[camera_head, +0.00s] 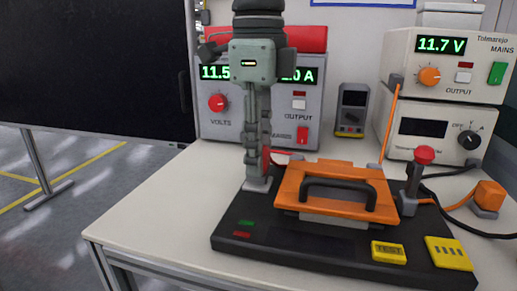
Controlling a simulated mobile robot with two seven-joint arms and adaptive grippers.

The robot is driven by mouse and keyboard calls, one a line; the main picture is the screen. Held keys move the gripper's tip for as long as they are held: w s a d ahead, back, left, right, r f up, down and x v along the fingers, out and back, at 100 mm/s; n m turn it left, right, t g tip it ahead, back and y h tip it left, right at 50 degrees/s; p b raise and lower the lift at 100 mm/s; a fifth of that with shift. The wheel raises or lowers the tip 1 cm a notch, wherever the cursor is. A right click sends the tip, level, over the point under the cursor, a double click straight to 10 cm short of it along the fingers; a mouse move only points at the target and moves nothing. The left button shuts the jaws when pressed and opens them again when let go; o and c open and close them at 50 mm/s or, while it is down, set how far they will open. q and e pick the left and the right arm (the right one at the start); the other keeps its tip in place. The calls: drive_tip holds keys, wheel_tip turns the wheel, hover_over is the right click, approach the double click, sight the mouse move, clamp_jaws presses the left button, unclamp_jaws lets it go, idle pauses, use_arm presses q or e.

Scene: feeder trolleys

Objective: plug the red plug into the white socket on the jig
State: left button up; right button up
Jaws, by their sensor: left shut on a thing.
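My left gripper (257,172) comes down from the top, fingers close together, at the left end of the jig (300,245). A small red piece (267,161) shows at the right side of its fingertips; it looks like the red plug, mostly hidden by the fingers. A grey block (256,185) on the jig is right below the fingertips; I cannot tell whether they touch. The white socket cannot be made out clearly. An orange plate (345,172) with a black handle (340,188) lies on the jig. My right gripper is not in view.
A red-knobbed lever (423,156) stands at the jig's right. Yellow blocks (388,251) sit at its front right. The white table (165,215) is clear at left.

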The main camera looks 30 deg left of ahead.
use_arm(q)
drive_tip(key=shift+f, duration=0.3)
drive_tip(key=o, duration=1.2)
drive_tip(key=shift+c, duration=0.2)
wheel_tip(320, 180, up, 12)
